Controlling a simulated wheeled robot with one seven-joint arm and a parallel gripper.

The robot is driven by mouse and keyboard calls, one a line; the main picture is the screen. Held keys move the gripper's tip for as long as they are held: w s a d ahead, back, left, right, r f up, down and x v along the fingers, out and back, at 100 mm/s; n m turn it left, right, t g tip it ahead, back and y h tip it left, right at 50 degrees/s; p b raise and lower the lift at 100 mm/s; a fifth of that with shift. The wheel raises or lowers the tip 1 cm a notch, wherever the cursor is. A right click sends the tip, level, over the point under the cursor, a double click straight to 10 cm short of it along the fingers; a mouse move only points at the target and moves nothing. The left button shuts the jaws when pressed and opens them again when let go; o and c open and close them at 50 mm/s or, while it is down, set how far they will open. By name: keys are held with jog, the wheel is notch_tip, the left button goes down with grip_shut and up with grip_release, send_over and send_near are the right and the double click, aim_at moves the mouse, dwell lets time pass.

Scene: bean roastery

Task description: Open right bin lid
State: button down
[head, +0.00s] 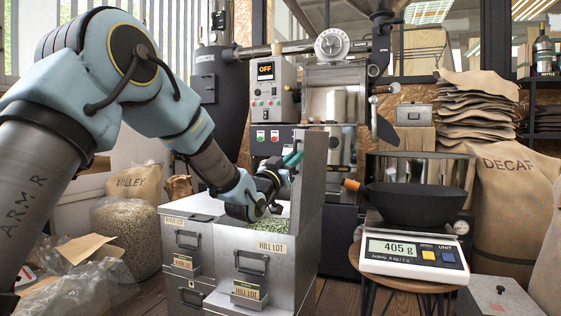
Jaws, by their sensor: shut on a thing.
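The right bin (252,268), labelled HILL LOT, stands in a grey metal cabinet. Its lid (309,178) stands upright along the bin's right side, and green beans (266,226) show in the open top. My gripper (293,159) is at the lid's upper left face, with its teal fingers shut on the lid. The exact grip point, perhaps a handle, is too small and partly covered to make out. The left bin's lid (192,206), labelled RIVER LOT, lies flat and closed.
A scale (415,258) reading 405 g, with a black pan (419,203) on it, stands on a stool right of the lid. A control box (272,95) and the roasting machine rise behind. Sacks stand at left (128,235) and right (505,215).

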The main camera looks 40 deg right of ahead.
jog(key=shift+s+d+f+m, duration=0.15)
jog(key=shift+s+d+m, duration=0.25)
jog(key=shift+s+m, duration=0.3)
jog(key=c, duration=0.9)
grip_release()
jog(key=p+v, duration=0.2)
jog(key=v, duration=0.8)
jog(key=shift+a, duration=0.4)
